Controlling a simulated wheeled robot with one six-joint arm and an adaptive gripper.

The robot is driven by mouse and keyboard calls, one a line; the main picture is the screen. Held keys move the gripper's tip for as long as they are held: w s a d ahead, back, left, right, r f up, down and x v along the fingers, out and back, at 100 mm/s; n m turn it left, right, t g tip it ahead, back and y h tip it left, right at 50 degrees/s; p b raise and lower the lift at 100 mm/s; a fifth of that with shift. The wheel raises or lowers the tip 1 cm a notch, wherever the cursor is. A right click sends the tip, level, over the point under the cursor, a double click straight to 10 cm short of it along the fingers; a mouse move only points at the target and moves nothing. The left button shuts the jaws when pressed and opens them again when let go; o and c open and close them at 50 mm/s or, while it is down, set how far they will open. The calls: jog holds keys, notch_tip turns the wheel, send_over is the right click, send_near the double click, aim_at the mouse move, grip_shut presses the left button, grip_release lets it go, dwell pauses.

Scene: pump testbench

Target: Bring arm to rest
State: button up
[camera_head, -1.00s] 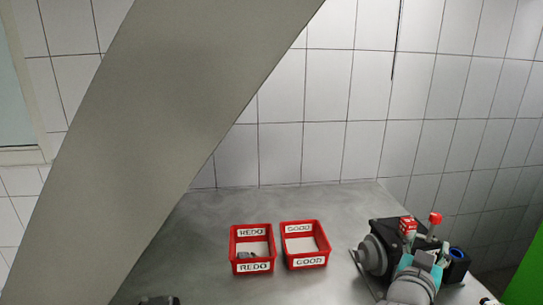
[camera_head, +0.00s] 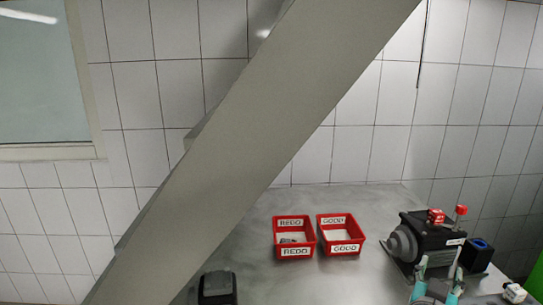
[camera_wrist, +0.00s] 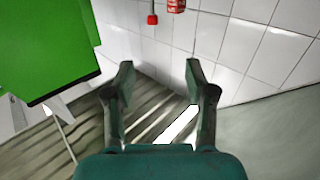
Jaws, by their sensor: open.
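My gripper (camera_head: 439,260) is teal with grey fingers and shows at the lower right of the head view, in front of the pump (camera_head: 432,236). In the wrist view my gripper (camera_wrist: 159,72) has its two fingers spread wide apart, with nothing between them. The pump is a black block with a grey round flange on its left side. In the head view it overlaps the gripper's fingertips; I cannot tell whether they touch it.
Red REDO bin (camera_head: 294,252) holds a small grey part; red GOOD bin (camera_head: 341,248) beside it looks empty. A red-capped piece (camera_head: 461,211) and red-white box (camera_head: 436,216) are at the pump. A green panel (camera_wrist: 45,45) is at upper left in the wrist view. Tabletop around bins is clear.

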jog(key=s+a+f+n+y, duration=0.1)
jog(key=s+a+f, duration=0.1)
jog(key=f, duration=0.2)
jog(key=s+a+f+n+t+y, duration=0.1)
jog(key=s+a+f+n+y, duration=0.1)
jog(key=f, duration=0.3)
jog(key=s+a+f+n+t+y, duration=0.1)
jog(key=s+a+f+n, duration=0.1)
jog(key=f, duration=0.2)
jog(key=shift+s+a+f+y, duration=0.3)
jog(key=shift+a+f+y, duration=0.1)
jog(key=s+a+f+n+y, duration=0.2)
jog(key=s+a+f+y, duration=0.25)
jog(key=s+f, duration=0.45)
jog(key=s+a+y, duration=0.1)
jog(key=s+a, duration=0.2)
jog(key=s, duration=0.9)
jog(key=s+a+y, duration=0.1)
jog(key=s+a, duration=0.2)
jog(key=s, duration=1)
jog(key=shift+s+r+n+g, duration=0.3)
jog(key=shift+r+n, duration=0.05)
jog(key=shift+n, duration=0.05)
